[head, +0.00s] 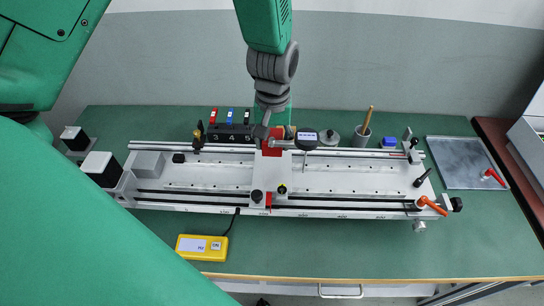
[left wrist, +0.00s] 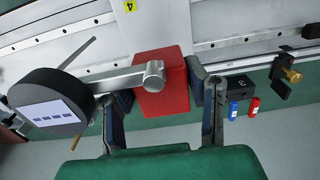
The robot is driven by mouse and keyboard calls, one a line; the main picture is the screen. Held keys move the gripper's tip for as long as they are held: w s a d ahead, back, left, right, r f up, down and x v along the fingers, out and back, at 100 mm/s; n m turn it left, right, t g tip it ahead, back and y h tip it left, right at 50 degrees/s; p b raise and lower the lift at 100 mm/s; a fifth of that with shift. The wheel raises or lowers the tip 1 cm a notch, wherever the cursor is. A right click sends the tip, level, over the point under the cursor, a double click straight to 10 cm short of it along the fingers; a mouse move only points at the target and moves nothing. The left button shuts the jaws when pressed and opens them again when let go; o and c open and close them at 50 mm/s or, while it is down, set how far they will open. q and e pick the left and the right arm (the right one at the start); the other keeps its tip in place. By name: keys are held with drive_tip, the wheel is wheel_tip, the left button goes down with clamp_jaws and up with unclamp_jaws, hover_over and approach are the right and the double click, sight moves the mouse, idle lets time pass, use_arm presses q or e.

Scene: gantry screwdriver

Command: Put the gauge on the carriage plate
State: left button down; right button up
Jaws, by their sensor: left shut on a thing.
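The gauge has a dark round body with a small display (head: 305,138), a metal arm and a red block base (head: 272,143). In the left wrist view its display body (left wrist: 52,108) is at left and the red block (left wrist: 162,88) sits between my fingers. My left gripper (head: 270,128) is shut on the red block. The pale carriage plate (head: 272,178) lies across the rails, and its yellow-marked end shows in the left wrist view (left wrist: 160,22). The block is over the plate's rear end; I cannot tell whether it touches. My right gripper is not in view.
A numbered black rack (head: 230,133) stands behind the rail at left. A cup with a wooden handle (head: 363,135) and a blue block (head: 389,142) are behind at right. A yellow device (head: 202,247) lies in front. A grey tray (head: 460,165) is at far right.

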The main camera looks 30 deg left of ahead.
sight(273, 139)
use_arm(q)
wheel_tip(273, 139, down, 2)
drive_tip(key=shift+w+a+f, duration=0.1)
wheel_tip(273, 139, down, 4)
drive_tip(key=shift+r, duration=0.1)
drive_tip(key=c, duration=0.9)
unclamp_jaws()
drive_tip(key=shift+f, duration=0.25)
drive_tip(key=r, duration=1.2)
drive_tip(key=shift+d+r, duration=0.15)
drive_tip(key=shift+d, duration=0.05)
